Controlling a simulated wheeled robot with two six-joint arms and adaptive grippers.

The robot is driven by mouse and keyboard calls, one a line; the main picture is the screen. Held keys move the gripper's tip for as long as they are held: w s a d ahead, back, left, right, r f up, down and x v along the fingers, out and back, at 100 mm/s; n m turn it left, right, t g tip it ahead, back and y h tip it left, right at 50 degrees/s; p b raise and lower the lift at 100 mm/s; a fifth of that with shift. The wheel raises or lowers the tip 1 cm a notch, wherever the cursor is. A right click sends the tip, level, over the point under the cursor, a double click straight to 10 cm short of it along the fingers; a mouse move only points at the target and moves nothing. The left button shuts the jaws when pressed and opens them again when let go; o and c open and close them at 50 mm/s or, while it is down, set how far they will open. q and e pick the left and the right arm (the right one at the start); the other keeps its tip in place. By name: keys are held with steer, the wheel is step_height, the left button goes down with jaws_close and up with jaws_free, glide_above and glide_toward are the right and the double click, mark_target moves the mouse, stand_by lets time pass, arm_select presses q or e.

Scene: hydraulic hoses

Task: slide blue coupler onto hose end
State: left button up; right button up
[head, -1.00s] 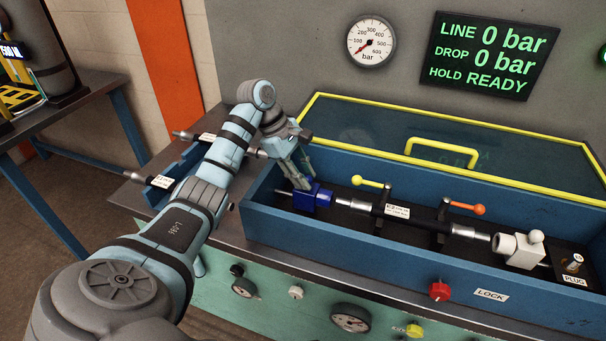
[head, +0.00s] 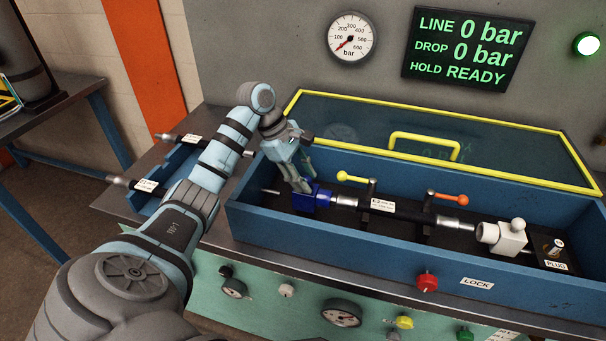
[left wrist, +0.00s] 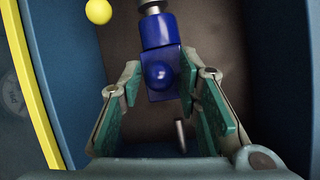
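The blue coupler (head: 311,201), a blue block with a round knob and collar, lies at the left in the blue trough. In the left wrist view the coupler (left wrist: 160,76) sits between my fingertips. The hose (head: 412,213) is black with silver ends. Its left silver end (head: 346,201) meets the coupler's collar; how deep it is inside is hidden. My right gripper is not in view.
A yellow-knobbed clamp (head: 356,178) and an orange-knobbed clamp (head: 446,197) stand along the hose. A white fitting (head: 502,238) is at its right end. A thin metal rod (head: 265,191) lies left of the coupler. The trough's front wall (head: 330,235) is close by.

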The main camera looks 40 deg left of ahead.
arm_select(q)
steer(key=shift+o, duration=0.7)
steer(key=shift+w+d, duration=0.1)
steer(key=shift+r, duration=0.1)
steer(key=shift+a+r, duration=0.25)
steer(key=shift+r, duration=0.05)
steer(key=v, duration=0.6)
steer(key=shift+s+r, duration=0.3)
